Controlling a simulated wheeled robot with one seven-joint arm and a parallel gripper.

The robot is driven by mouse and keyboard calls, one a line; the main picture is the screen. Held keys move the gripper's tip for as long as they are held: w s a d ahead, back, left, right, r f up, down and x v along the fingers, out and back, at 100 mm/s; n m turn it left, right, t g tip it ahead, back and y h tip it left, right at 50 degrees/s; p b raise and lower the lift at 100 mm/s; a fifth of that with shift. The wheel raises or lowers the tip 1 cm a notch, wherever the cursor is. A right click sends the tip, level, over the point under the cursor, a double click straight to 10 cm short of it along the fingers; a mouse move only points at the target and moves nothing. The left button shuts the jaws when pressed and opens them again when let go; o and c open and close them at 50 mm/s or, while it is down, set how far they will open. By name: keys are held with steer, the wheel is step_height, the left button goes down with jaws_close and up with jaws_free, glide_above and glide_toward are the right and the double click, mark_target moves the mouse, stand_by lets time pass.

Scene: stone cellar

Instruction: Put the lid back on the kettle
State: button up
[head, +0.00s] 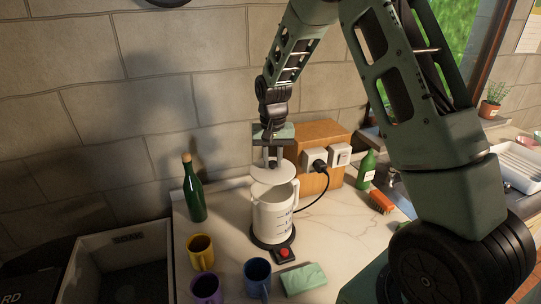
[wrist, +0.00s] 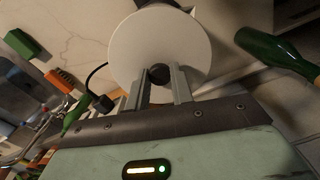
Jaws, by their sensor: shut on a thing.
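The kettle (head: 272,217) is white and stands upright on a dark base with a red switch on the worktop in the head view. Its top is open. My gripper (head: 272,163) is shut on the knob of the round white lid (head: 272,173) and holds it just above the kettle, toward the wall side of its opening. In the wrist view the lid (wrist: 160,45) fills the upper middle, with its dark knob between the fingers of my gripper (wrist: 160,76).
A corked green bottle (head: 193,190) stands left of the kettle. A wooden box with sockets (head: 317,135) and a small green bottle (head: 367,170) stand to the right.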

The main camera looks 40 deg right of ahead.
steer(key=shift+f+b, duration=2.05)
steer(key=shift+f, duration=1)
steer(key=shift+f, duration=0.15)
steer(key=o, duration=1.5)
steer(key=shift+r+p, duration=2.65)
steer(key=shift+r, duration=0.9)
